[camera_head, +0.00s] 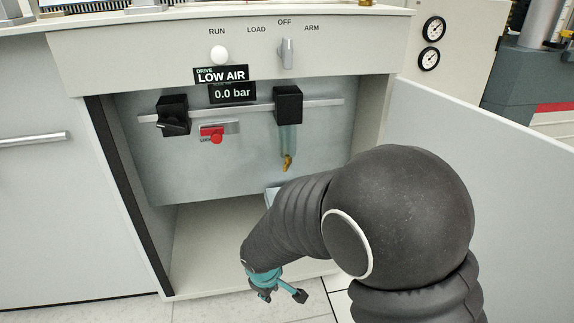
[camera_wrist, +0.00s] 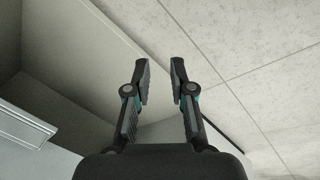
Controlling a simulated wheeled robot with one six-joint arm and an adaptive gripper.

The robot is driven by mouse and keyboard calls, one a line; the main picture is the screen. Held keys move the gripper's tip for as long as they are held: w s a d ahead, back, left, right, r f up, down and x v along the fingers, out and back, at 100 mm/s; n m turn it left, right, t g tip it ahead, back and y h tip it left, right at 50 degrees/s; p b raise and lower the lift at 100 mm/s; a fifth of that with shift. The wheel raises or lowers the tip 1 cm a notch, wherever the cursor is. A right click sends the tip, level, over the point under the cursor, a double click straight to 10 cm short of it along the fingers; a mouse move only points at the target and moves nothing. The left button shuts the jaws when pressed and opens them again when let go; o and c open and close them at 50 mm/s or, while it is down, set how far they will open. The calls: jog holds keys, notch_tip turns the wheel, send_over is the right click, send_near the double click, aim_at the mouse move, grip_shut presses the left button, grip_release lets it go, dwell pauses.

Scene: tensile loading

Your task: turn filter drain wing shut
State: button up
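The filter hangs under a black head (camera_head: 288,104) on the pipe inside the open cabinet. Its bowl (camera_head: 287,138) is greenish and clear. The brass drain wing (camera_head: 287,163) sits at the bowl's lower end; its exact turn is too small to tell. My gripper (camera_head: 277,293) is low in front of the cabinet, below the drain wing and apart from it. In the wrist view its two fingers (camera_wrist: 160,80) stand apart with nothing between them. The filter and drain wing are not in the wrist view.
A black regulator (camera_head: 172,116) and a red lockout valve (camera_head: 215,132) share the pipe on the left. A display (camera_head: 232,92) reads 0.0 bar under a LOW AIR sign. The selector knob (camera_head: 287,53) points to OFF. The open door (camera_head: 480,140) stands on the right.

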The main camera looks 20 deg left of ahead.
jog(key=w+d+n+t+h, duration=0.2)
jog(key=w+n, duration=0.2)
jog(key=n, duration=0.2)
jog(key=n+t+y, duration=0.2)
jog(key=n+t, duration=1.1)
jog(key=n, duration=0.1)
send_near(287, 161)
jog(key=w, duration=0.7)
jog(key=w+f+b, duration=0.1)
jog(key=w, duration=0.3)
jog(key=shift+a, duration=0.25)
jog(key=shift+s, duration=0.1)
grip_shut()
